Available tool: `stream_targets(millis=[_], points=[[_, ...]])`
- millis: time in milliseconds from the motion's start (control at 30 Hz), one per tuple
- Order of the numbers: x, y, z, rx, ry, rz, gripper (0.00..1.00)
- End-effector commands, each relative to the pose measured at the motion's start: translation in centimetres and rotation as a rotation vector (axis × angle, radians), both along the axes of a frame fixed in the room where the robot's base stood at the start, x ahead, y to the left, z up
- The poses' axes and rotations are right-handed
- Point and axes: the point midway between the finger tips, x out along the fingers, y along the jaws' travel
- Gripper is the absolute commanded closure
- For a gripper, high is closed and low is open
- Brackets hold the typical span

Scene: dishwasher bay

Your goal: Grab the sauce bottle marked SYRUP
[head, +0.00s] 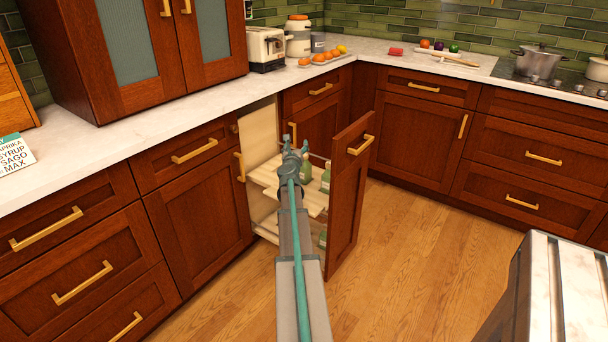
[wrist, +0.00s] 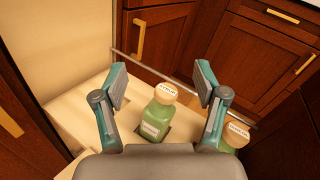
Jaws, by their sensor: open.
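Two green sauce bottles with pale caps stand on the upper shelf (wrist: 85,108) of the open pull-out. In the wrist view one bottle (wrist: 157,118) is between my open fingers and beyond them, apart from both. Marks on its cap and label are too small to read. The other bottle (wrist: 232,140) is at the right, partly hidden by my right finger. In the head view they show as a left bottle (head: 305,172) and a right bottle (head: 325,181). My gripper (head: 294,143) is open and empty above the shelf; it also shows in the wrist view (wrist: 161,83).
The pull-out's tall wooden front (head: 348,205) stands to the right of my arm. A thin rail (wrist: 190,90) runs behind the bottles. A lower shelf holds another green item (head: 322,239).

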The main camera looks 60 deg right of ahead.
Motion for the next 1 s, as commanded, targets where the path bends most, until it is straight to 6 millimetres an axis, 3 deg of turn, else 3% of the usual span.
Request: stream_targets(millis=[100, 267, 600, 767, 1000], points=[[-1.6, -0.7, 0.3, 0.066, -0.16, -0.083, 0.28], [-2.0, -0.8, -0.3, 0.094, -0.231, -0.102, 0.28], [-1.9, -0.8, -6.2, 0.096, -0.232, -0.099, 0.28], [-1.9, -0.8, -8.3, 0.095, -0.232, -0.099, 0.28], [-1.3, -2.2, -7.7, 0.095, -0.233, -0.099, 0.28]])
